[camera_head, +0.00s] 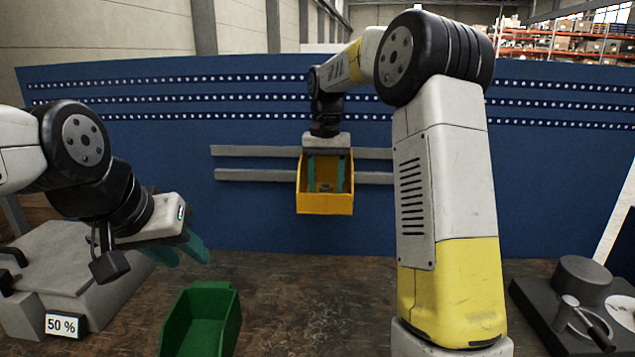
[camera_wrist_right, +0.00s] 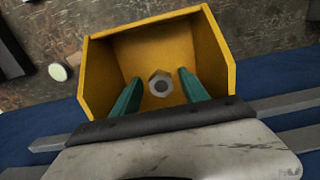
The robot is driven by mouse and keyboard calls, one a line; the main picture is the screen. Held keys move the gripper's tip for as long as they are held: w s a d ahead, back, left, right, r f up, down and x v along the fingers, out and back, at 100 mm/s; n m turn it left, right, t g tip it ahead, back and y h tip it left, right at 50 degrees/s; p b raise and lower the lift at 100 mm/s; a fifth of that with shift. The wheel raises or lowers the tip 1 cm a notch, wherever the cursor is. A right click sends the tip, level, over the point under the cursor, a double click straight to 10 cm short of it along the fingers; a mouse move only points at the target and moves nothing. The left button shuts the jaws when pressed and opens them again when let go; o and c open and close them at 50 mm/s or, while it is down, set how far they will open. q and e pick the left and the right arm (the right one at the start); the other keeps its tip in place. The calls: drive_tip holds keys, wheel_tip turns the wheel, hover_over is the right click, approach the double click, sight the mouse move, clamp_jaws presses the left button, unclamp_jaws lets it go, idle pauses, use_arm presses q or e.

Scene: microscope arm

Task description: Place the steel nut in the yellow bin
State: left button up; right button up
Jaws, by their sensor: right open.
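The yellow bin (camera_head: 325,203) hangs on grey rails of the blue back panel in the head view, and it fills the middle of the right wrist view (camera_wrist_right: 100,75). The steel nut (camera_wrist_right: 161,84) lies inside the bin, between and a little beyond the fingertips of my right gripper (camera_wrist_right: 155,83). My right gripper (camera_head: 327,176) is open, its teal fingers reaching into the bin, apart from the nut. My left gripper (camera_head: 187,250) is at the left above the bench, beside the green bin; its finger gap is not clear.
A green bin (camera_head: 205,318) stands on the bench (camera_head: 300,290) at front left. A grey device with a "50 %" label (camera_head: 62,325) is at far left. A dark device (camera_head: 560,300) with a lever is at right. The bench middle is clear.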

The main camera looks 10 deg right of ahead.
sight(326, 188)
wheel_tip(326, 188, up, 12)
drive_tip(key=s+d+n+t+y, duration=0.1)
drive_tip(key=s+d+n+t, duration=0.15)
drive_tip(key=s, duration=1.05)
drive_tip(key=s+f+t, duration=0.2)
drive_tip(key=s+f, duration=0.3)
drive_tip(key=s, duration=0.3)
drive_tip(key=s+f+t+y, duration=0.1)
drive_tip(key=s+f, duration=0.4)
drive_tip(key=s, duration=0.3)
drive_tip(key=shift+a+t, duration=0.35)
drive_tip(key=shift+a, duration=0.05)
drive_tip(key=shift+n, duration=0.25)
